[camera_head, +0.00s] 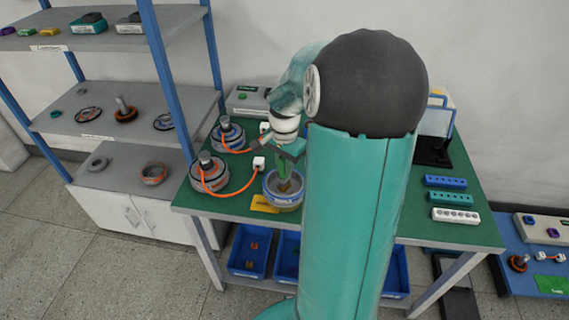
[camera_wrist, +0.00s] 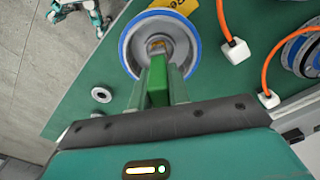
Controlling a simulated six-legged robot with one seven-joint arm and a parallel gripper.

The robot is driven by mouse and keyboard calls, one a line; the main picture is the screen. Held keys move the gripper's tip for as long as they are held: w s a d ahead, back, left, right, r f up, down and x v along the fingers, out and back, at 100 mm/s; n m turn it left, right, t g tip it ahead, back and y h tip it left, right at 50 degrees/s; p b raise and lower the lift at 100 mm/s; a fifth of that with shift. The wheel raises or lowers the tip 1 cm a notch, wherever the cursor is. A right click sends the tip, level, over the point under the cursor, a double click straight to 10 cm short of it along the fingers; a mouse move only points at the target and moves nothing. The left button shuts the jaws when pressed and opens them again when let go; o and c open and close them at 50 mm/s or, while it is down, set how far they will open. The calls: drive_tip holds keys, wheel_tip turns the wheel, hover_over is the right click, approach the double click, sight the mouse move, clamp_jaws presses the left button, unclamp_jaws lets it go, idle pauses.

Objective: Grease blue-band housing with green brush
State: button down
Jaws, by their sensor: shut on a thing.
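The blue-band housing (camera_head: 284,204) is a grey open ring with a blue band, standing on the green table left of my arm. It also shows at the top of the wrist view (camera_wrist: 127,48), with its open side facing the camera. My gripper (camera_wrist: 157,92) is shut on the green brush (camera_wrist: 158,76). The brush's tip end reaches over the housing's opening, near a brown-yellow patch at its centre; I cannot tell whether it touches the inside. In the head view my gripper (camera_head: 288,152) is above the housing, and the brush (camera_head: 284,168) points down into it.
Two motors with orange cables, the front one (camera_head: 209,175) and the rear one (camera_head: 228,136), stand left of the housing. A white plug (camera_head: 259,163) lies close by. A yellow label (camera_head: 264,203) lies at the housing's front. A small grey ring (camera_wrist: 101,94) lies on the table.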

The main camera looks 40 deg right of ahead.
drive_tip(key=shift+f, duration=0.2)
drive_tip(key=n, duration=0.4)
idle(0.3)
drive_tip(key=m, duration=0.4)
drive_tip(key=shift+m, duration=0.3)
drive_tip(key=m, duration=0.3)
drive_tip(key=shift+m, duration=0.3)
